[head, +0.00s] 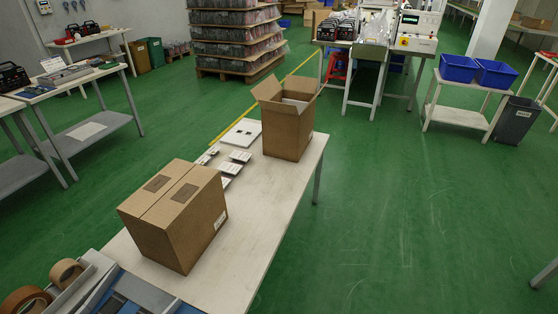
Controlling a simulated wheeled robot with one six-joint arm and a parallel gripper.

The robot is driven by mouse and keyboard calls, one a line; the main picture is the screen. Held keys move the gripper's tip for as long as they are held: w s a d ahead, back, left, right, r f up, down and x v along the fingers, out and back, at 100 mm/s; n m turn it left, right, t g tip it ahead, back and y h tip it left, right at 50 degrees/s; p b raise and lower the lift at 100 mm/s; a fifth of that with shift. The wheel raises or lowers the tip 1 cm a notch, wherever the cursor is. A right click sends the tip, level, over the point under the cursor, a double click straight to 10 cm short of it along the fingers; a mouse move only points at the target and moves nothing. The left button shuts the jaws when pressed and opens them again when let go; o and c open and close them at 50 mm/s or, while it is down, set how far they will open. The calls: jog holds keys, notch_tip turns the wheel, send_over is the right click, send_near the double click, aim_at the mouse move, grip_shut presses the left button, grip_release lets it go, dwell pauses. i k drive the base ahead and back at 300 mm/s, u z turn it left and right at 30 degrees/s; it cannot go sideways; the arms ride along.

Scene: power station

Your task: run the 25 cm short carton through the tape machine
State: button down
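A closed brown carton (165,240) stands upright on the near part of a white table (237,250). Its top flaps are down, with a seam between them, and dark printed patches and a white label show. A second carton (284,134) stands at the table's far end with its flaps up and something pale inside. I cannot tell from size which is the 25 cm short one. A blue and grey device (132,292), perhaps the tape machine, is cut off at the bottom left, with tape rolls (66,272) beside it. My gripper is not in view.
Several small flat items (229,168) and a white panel (241,132) lie left of the open carton. Green floor (400,220) is clear right of the table. A side table with blue bins (459,68) and a dark bin (514,120) stand at the back right.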

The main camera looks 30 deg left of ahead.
aim_at(178, 248)
jog(key=z, duration=0.25)
jog(key=i, duration=1.6)
jog(key=u, duration=0.6)
jog(key=i, duration=0.8)
jog(key=u, duration=1.35)
jog(key=i, duration=0.6)
jog(key=u, duration=0.55)
